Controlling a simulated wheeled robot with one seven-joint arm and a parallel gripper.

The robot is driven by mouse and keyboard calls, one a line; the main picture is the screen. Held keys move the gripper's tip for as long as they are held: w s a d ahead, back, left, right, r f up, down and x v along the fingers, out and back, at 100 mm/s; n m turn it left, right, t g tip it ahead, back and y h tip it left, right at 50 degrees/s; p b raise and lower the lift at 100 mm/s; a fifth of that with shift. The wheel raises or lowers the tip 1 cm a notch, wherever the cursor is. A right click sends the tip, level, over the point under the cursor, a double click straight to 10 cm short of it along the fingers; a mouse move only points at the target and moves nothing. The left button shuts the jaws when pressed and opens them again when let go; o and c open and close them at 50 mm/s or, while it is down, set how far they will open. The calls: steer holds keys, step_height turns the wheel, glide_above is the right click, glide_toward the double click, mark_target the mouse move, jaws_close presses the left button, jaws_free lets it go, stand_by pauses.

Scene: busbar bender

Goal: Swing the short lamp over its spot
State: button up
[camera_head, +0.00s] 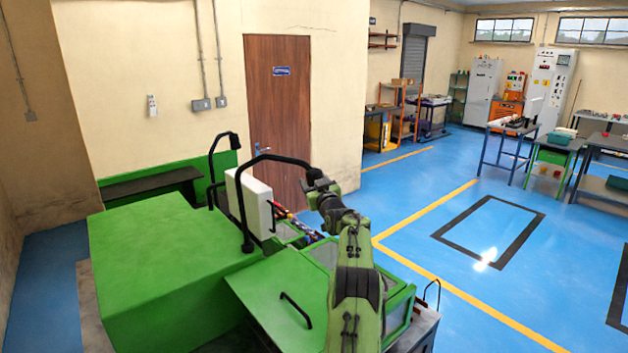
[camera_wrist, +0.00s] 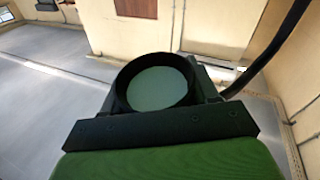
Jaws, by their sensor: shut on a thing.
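Two black bent-arm lamps stand at the green machine (camera_head: 170,260). The near lamp (camera_head: 270,158) rises from a post beside the white panel, arches to the right, and ends in a head at my gripper (camera_head: 318,184). My gripper is shut on that head, and the fingers are mostly hidden in the head view. In the wrist view the lamp head (camera_wrist: 155,87) is round, with a black rim and a grey-green face. Its black arm runs to the upper right. I cannot tell from size which is the short one.
A white panel (camera_head: 249,205) stands upright on the machine between the lamp posts. A green lid with a black handle (camera_head: 296,310) and a windowed green frame lie below my arm. A brown door (camera_head: 278,110) is behind.

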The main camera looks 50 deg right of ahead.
steer(key=shift+w+a, duration=0.1)
steer(key=shift+a, duration=0.05)
steer(key=o, duration=1.2)
steer(key=shift+o, duration=0.9)
steer(key=shift+w, duration=0.2)
